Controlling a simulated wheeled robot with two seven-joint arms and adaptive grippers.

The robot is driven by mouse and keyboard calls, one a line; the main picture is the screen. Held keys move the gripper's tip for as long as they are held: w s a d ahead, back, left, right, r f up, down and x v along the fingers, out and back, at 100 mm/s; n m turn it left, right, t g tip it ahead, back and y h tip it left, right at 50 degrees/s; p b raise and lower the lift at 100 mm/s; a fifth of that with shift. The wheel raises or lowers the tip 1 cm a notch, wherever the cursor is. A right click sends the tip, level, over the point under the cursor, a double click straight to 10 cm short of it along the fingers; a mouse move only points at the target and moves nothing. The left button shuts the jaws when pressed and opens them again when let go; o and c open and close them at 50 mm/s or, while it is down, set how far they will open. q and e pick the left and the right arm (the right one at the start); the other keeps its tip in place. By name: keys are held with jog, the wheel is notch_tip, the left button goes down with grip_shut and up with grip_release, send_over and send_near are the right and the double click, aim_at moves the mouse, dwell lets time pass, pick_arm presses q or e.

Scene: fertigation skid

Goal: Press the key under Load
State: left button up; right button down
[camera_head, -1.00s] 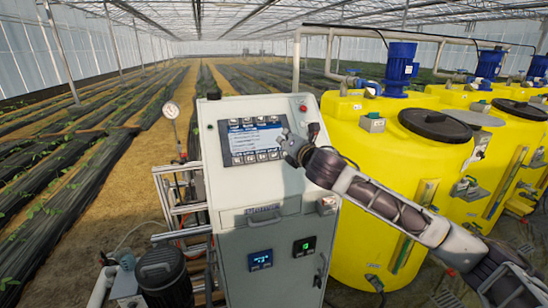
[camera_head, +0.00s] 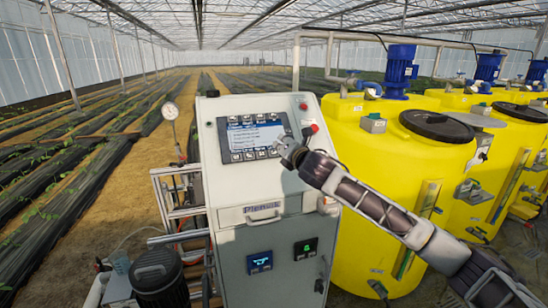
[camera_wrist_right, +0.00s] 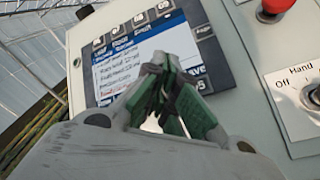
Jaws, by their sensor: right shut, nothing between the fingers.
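The control panel (camera_head: 218,142) on the grey cabinet has a lit blue and white screen (camera_head: 255,137), with a row of keys above it and another below. It also shows in the right wrist view, with its screen (camera_wrist_right: 125,65) tilted. My right gripper (camera_head: 284,150) is shut and empty at the panel's lower right corner. In the right wrist view its fingertips (camera_wrist_right: 163,72) overlap the screen's lower part and hide most of the lower keys. A label ending in "ave" shows beside the fingers. I cannot read a Load label, and contact cannot be told. My left gripper is out of view.
A red button (camera_wrist_right: 275,6) and an Off/Hand switch (camera_wrist_right: 312,95) sit right of the panel. Yellow tanks (camera_head: 365,200) stand close on the right. A gauge (camera_head: 170,111) and a dark motor (camera_head: 157,272) are on the left. Space before the cabinet's lower front is clear.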

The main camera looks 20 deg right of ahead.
jog(key=shift+w+f, duration=0.75)
jog(key=shift+f, duration=0.05)
jog(key=shift+w+f, duration=0.2)
dwell(1.1)
jog(key=shift+w+f+p, duration=0.3)
jog(key=shift+f, duration=0.1)
dwell(1.4)
jog(key=shift+s+r, duration=0.1)
jog(key=shift+r, duration=0.05)
jog(key=shift+s+r+p, duration=0.4)
jog(key=shift+r+p, duration=0.05)
jog(key=shift+p, duration=0.35)
jog(key=shift+r, duration=0.1)
jog(key=shift+s+r+p, duration=1.7)
jog(key=shift+r+p, duration=0.1)
jog(key=shift+p, duration=0.1)
